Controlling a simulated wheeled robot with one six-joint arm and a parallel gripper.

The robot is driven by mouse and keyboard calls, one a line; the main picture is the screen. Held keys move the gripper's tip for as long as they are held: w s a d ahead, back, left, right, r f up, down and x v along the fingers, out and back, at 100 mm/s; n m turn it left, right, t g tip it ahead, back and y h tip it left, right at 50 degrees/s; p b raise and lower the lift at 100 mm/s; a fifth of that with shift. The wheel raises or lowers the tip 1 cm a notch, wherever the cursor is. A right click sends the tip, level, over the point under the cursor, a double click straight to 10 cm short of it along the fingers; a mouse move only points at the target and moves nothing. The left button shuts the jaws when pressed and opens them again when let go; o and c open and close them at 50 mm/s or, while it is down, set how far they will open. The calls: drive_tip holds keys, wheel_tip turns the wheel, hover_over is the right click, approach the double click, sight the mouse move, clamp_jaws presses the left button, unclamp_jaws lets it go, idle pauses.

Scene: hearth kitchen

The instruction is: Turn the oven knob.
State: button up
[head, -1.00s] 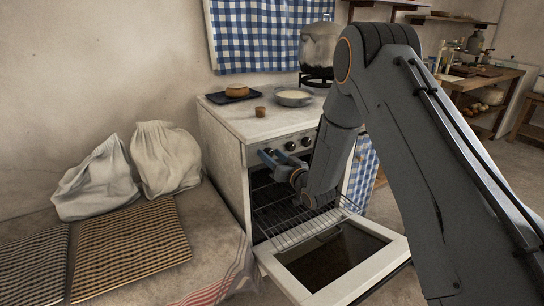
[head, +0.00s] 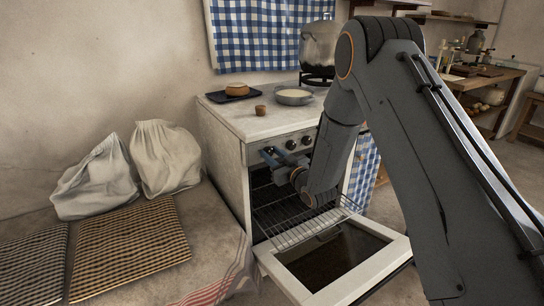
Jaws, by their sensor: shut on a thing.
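The white oven (head: 229,166) stands against the wall with a row of dark knobs on its front panel.
The oven door (head: 342,258) hangs open below my arm, with a wire rack (head: 290,222) pulled partly out. White sacks (head: 165,158) lie at left.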

drive_tip(key=n+b, duration=0.1)
drive_tip(key=n, duration=0.3)
drive_tip(key=shift+n, duration=0.3)
drive_tip(key=shift+s+a+f+n+b, duration=0.1)
drive_tip(key=shift+n+b, duration=0.65)
drive_tip(key=shift+n, duration=1.85)
drive_tip(key=o, duration=1.1)
drive_tip(key=shift+c, duration=0.2)
drive_tip(key=v, duration=0.7)
drive_tip(key=shift+s+d, duration=0.25)
drive_tip(key=shift+s, duration=0.1)
